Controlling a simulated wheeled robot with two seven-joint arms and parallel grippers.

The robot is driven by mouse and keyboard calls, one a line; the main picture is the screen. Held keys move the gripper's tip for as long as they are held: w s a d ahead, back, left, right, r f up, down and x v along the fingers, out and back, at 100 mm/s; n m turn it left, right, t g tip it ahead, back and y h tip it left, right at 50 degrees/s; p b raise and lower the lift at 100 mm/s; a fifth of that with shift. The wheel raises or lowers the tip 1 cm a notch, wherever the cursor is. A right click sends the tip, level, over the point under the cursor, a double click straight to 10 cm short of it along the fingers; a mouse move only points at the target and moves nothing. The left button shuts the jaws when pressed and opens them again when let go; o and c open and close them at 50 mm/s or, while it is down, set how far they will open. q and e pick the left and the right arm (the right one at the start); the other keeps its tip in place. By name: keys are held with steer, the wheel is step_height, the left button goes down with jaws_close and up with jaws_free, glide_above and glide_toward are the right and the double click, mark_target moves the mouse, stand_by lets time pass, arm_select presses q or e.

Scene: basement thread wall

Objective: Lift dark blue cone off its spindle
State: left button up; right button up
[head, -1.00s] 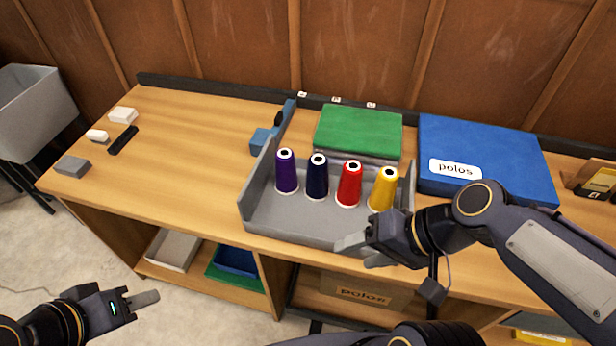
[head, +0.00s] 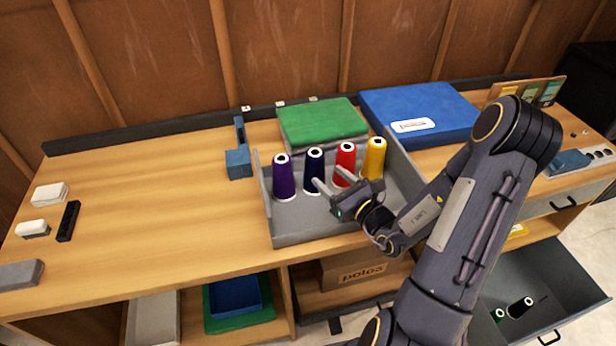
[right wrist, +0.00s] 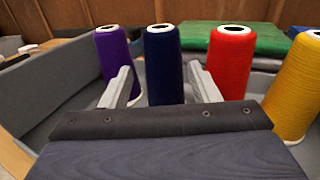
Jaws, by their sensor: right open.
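The dark blue cone (head: 314,170) stands upright in the grey tray (head: 285,240), between the purple cone (head: 284,178) and the red cone (head: 344,162). The yellow cone (head: 374,157) stands at the right end of the row. My right gripper (head: 328,182) is open in front of the dark blue cone. In the right wrist view the dark blue cone (right wrist: 164,65) shows between the two open fingers (right wrist: 162,84), beyond their tips as far as I can tell. The cone's spindle is hidden inside it. My left gripper is out of the head view.
Green cloth (head: 318,122) and a blue box (head: 418,112) lie behind the tray. A blue tool (head: 239,162) stands to its left. The left table top is clear except for small blocks. An open drawer (head: 540,285) is at lower right.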

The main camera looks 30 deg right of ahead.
mark_target(321, 166)
steer(key=w, duration=0.2)
steer(key=w+p, duration=0.1)
steer(key=w, duration=0.2)
steer(key=w+a, duration=0.1)
steer(key=w, duration=0.1)
steer(key=shift+w+r, duration=0.15)
steer(key=shift+w, duration=0.1)
steer(key=c, duration=0.8)
steer(key=shift+d, duration=0.1)
steer(key=shift+r, duration=0.15)
step_height(321, 166, up, 10)
steer(key=shift+f+p, duration=0.1)
steer(key=shift+p, duration=0.4)
